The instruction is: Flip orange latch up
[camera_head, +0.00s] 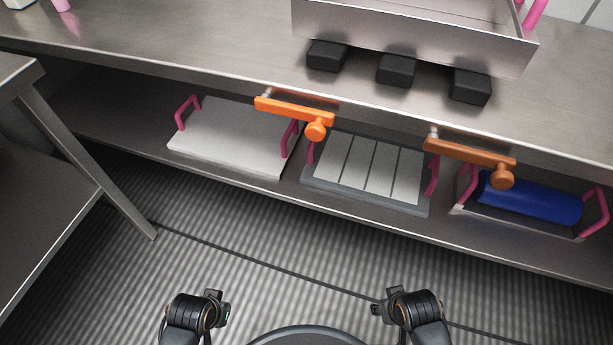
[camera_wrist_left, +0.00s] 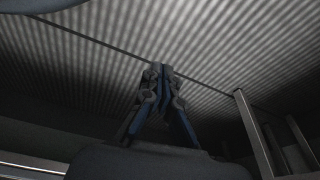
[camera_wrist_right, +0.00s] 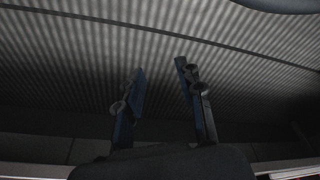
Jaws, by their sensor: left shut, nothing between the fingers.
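Two orange latches are on the front edge of the steel counter in the head view. The left orange latch (camera_head: 293,110) is a bright bar with a round knob at its right end, lying nearly along the edge. The right orange latch (camera_head: 468,153) is darker, with its knob also at its right end. Both are well ahead of my arms, and nothing touches them. My left gripper (camera_wrist_left: 160,68) is shut and empty over the floor in the left wrist view. My right gripper (camera_wrist_right: 160,68) has its fingers apart with nothing between them in the right wrist view.
Under the counter (camera_head: 165,62), the lower shelf (camera_head: 120,125) holds a white tray (camera_head: 235,137), a grey slatted tray (camera_head: 368,168) and a tray with a blue cylinder (camera_head: 530,203), all with pink handles. A steel bin (camera_head: 415,35) with black blocks stands above. Ribbed floor between is free.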

